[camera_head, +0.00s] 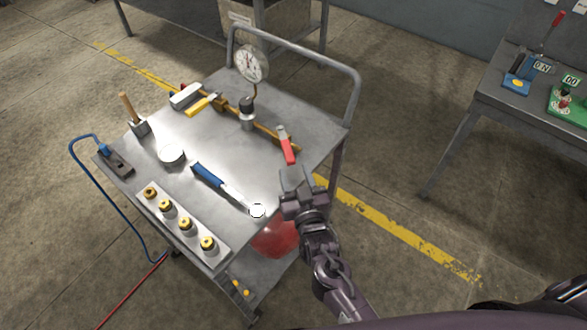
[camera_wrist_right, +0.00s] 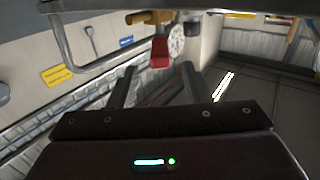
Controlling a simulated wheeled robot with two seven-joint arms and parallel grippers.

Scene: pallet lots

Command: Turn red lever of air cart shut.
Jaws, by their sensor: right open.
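The air cart (camera_head: 222,150) is a grey metal cart with a brass pipe (camera_head: 262,128) across its top. The red lever (camera_head: 287,150) sits at the pipe's right end, slanting across it, with a pale metal upper part. My right gripper (camera_head: 297,176) is open and empty, just in front of the lever's red end and apart from it. In the right wrist view, the red lever (camera_wrist_right: 160,53) hangs beyond the two spread fingers (camera_wrist_right: 157,80), between them in the picture. My left gripper is not in view.
A pressure gauge (camera_head: 252,64) and a yellow handle (camera_head: 204,104) are on the pipe. The cart's rail (camera_head: 356,90) rises behind. A side table (camera_head: 500,95) stands right.

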